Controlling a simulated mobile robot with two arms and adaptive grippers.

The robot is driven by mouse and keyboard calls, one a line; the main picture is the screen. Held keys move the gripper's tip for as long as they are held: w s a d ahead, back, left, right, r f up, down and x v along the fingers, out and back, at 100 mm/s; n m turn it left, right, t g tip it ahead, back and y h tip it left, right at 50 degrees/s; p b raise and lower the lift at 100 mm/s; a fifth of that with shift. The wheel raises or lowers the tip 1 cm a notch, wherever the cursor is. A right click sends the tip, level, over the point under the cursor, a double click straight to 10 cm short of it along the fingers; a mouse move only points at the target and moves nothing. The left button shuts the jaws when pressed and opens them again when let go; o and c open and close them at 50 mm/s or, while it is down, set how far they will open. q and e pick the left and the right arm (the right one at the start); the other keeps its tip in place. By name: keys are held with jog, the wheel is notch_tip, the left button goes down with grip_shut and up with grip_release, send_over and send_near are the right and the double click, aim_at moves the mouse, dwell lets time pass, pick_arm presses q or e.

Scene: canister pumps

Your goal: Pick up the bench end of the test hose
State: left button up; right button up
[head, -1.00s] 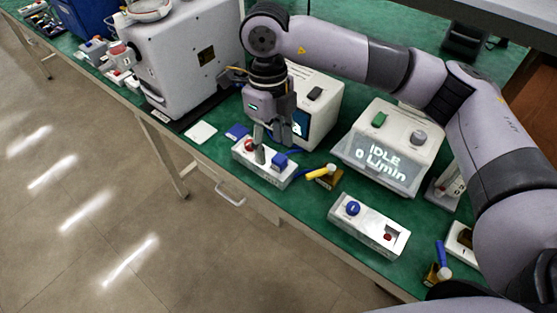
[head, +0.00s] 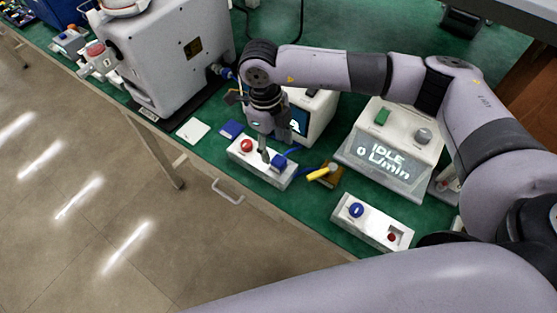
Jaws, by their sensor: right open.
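A white box (head: 245,158) with a red knob (head: 246,146) stands near the bench's front edge. A blue fitting (head: 279,161) sits at its right end. A blue hose (head: 298,154) runs from about there toward the right, partly hidden; I cannot tell for sure which end is the test hose's bench end. My right gripper (head: 265,155) is open and points down over the middle of this box, just left of the blue fitting. Its fingers overlap the box, and I cannot tell whether they touch it. My left gripper is not in view.
A brass valve with a yellow lever (head: 318,173) stands right of the box. A grey pump housing (head: 170,55) stands left.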

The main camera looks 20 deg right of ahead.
aim_at(279, 160)
jog(key=f, duration=0.1)
jog(key=f+p, duration=0.1)
jog(key=shift+s+d+f, duration=0.15)
jog(key=shift+d+f, duration=0.05)
jog(key=shift+f, duration=0.2)
jog(key=f, duration=0.1)
jog(key=f+p, duration=0.1)
jog(key=f, duration=0.1)
jog(key=shift+s+d+f, duration=0.1)
jog(key=shift+d+f, duration=0.15)
jog(key=shift+f, duration=0.3)
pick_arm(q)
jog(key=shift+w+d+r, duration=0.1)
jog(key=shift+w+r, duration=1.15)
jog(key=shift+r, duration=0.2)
pick_arm(e)
grip_shut()
